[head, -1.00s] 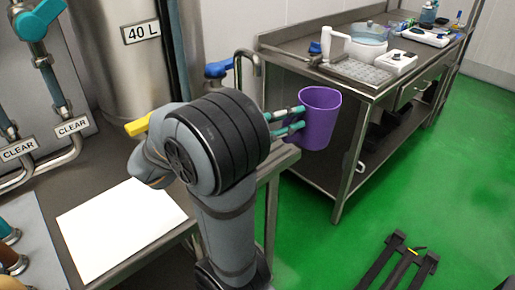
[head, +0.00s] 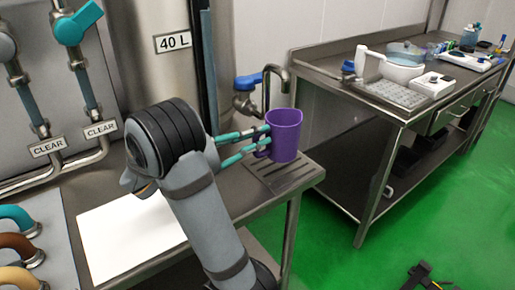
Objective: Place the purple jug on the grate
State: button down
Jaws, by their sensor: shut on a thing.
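The purple jug (head: 285,136) is upright in the head view, right of centre, with its handle side toward my arm. My gripper (head: 262,142) has its teal fingers shut on the jug at its handle side. The grate (head: 290,177) is the slotted metal panel at the right end of the near steel counter, under the tap. The jug appears over the back part of the grate. I cannot tell whether its base touches the grate. The handle is partly hidden by the fingers.
A curved steel tap (head: 268,88) with a blue lever (head: 248,81) stands just behind the jug. A white sheet (head: 130,235) lies on the near counter. A second steel table (head: 375,105) with a scale and tubs stands right, across a gap of green floor.

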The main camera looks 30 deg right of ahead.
jog(key=shift+f+b, duration=0.35)
jog(key=shift+f, duration=1.5)
jog(key=shift+f, duration=0.2)
jog(key=c, duration=1.7)
grip_release()
jog(key=shift+r, duration=0.1)
jog(key=shift+c, duration=0.2)
jog(key=shift+o, duration=0.6)
jog(key=shift+r, duration=0.25)
jog(key=a, duration=1.2)
jog(key=shift+f+p, duration=0.2)
jog(key=shift+p, duration=0.15)
